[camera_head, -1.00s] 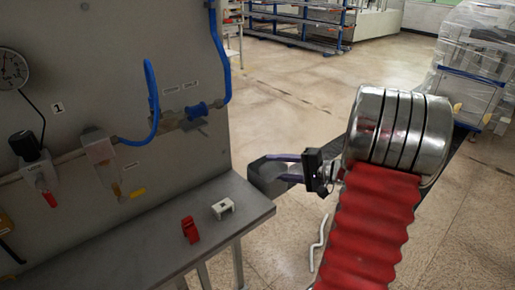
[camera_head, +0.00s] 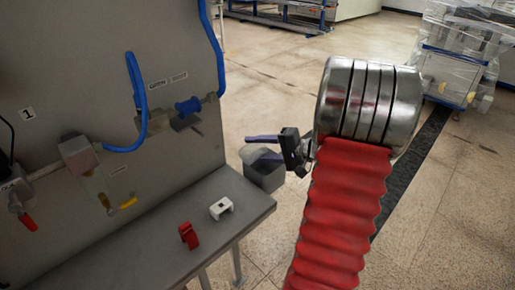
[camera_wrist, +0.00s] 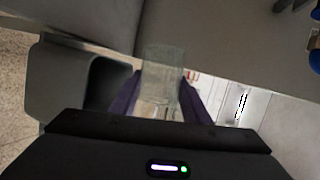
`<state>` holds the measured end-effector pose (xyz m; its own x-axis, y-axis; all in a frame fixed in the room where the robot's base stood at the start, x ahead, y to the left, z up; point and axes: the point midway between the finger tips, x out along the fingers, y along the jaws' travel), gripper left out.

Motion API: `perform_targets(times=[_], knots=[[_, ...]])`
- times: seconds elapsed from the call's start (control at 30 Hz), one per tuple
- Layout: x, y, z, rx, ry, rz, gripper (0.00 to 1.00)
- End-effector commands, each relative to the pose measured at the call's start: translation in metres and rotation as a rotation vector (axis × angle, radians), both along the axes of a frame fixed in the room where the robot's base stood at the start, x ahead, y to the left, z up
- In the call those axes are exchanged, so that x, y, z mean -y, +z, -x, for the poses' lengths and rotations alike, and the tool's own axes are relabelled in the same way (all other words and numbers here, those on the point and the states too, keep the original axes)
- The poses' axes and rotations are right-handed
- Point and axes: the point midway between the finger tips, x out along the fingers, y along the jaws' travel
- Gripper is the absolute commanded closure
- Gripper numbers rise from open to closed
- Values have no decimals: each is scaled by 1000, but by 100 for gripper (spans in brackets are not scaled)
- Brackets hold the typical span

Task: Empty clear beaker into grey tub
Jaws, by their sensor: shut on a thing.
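My gripper (camera_wrist: 160,82) is shut on the clear beaker (camera_wrist: 163,78), a faint see-through shape between its two purple fingers in the wrist view. The grey tub (camera_wrist: 38,88) is left of the fingers there, its dark hollow facing the camera, apart from the beaker in the picture. In the head view, my gripper (camera_head: 258,147) is over the grey tub (camera_head: 266,179), just past the end of the bench. I cannot make out the beaker or any contents in the head view.
A grey bench (camera_head: 140,240) holds a white bracket (camera_head: 221,208) and a red part (camera_head: 188,236). A grey panel (camera_head: 70,60) with blue hoses and valves rises behind it. A wrapped machine (camera_head: 465,50) stands far right; open floor lies between.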

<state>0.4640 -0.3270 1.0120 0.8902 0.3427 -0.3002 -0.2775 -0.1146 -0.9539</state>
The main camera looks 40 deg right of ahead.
Motion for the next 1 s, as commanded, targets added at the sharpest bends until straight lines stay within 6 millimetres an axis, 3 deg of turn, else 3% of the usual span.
perform_targets(times=[0.27, 0.57, 1.0], knots=[[-3, 3, 1, 5, -2, 128, 82], [-9, 6, 1, 13, -2, 390, 82], [-12, 25, 1, 25, -3, 771, 82]])
